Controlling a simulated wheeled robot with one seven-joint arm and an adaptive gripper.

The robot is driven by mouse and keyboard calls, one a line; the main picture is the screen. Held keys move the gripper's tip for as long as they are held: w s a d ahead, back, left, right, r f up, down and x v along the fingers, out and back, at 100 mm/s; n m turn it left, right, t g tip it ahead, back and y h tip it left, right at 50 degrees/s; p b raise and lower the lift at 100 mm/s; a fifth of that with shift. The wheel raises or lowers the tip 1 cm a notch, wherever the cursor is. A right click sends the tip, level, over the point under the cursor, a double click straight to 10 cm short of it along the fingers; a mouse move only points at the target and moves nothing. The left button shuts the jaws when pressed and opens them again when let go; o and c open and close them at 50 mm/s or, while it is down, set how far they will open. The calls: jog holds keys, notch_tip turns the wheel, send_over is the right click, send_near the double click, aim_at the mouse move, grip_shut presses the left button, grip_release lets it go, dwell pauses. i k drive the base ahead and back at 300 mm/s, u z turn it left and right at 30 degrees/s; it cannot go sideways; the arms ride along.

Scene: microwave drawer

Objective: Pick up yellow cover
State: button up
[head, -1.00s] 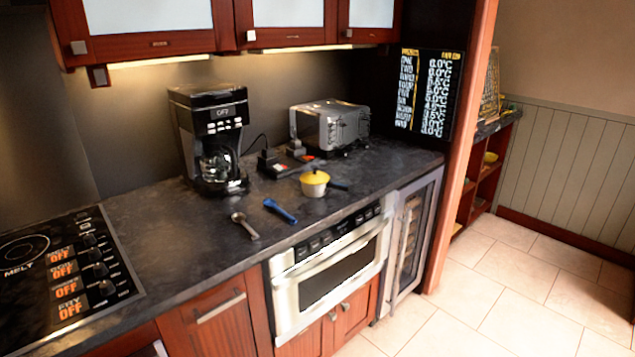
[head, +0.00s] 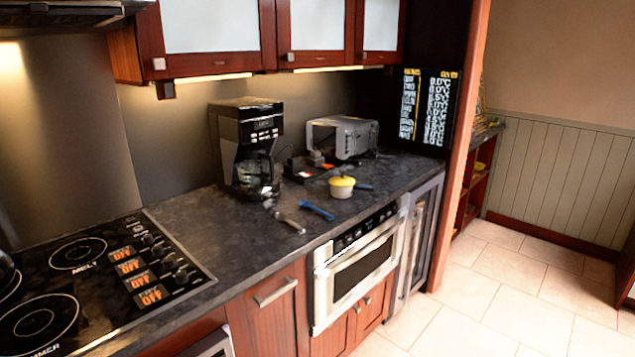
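The yellow cover (head: 342,181) sits on top of a small whitish pot (head: 341,191) on the dark counter, above the microwave drawer. A dark handle sticks out to the right of the pot. The microwave drawer (head: 360,270) is built in under the counter and looks closed. My gripper is not in view.
The counter (head: 225,235) holds a coffee maker (head: 246,148), a toaster (head: 343,136), a blue-handled utensil (head: 317,210) and a metal spoon-like utensil (head: 288,220). A cooktop (head: 100,270) is at left. Tiled floor (head: 480,290) is clear at right.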

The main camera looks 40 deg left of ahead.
aim_at(340, 181)
jog(key=u, duration=1.4)
